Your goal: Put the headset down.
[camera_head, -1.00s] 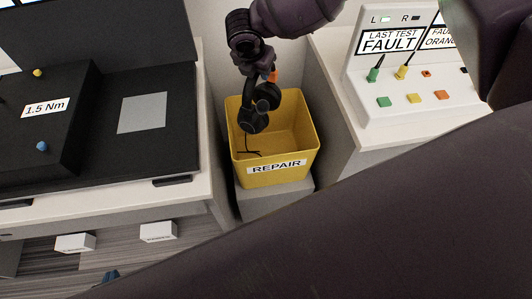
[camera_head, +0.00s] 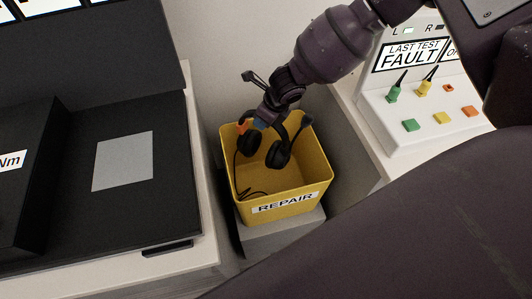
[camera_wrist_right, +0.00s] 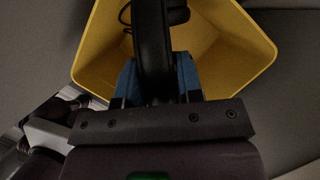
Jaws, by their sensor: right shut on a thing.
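The black headset (camera_head: 277,153) hangs in the opening of the yellow bin (camera_head: 318,172), which is labelled REPAIR. Its two ear cups point down inside the walls, and its thin cable trails to the bin floor. My right gripper (camera_head: 264,119) is above the bin's back rim, shut on the headband. In the right wrist view, the blue fingertips of the gripper (camera_wrist_right: 156,88) clasp the black headband (camera_wrist_right: 151,40) from both sides, with the bin (camera_wrist_right: 225,50) beneath. I cannot tell whether the ear cups touch the bin. My left gripper is not in view.
A white test panel (camera_head: 425,130) with coloured buttons and a FAULT label stands to the right. A dark bench station with a grey pad (camera_head: 123,161) is to the left. The bin stands on a pale block between the two benches. My own arm covers the lower right.

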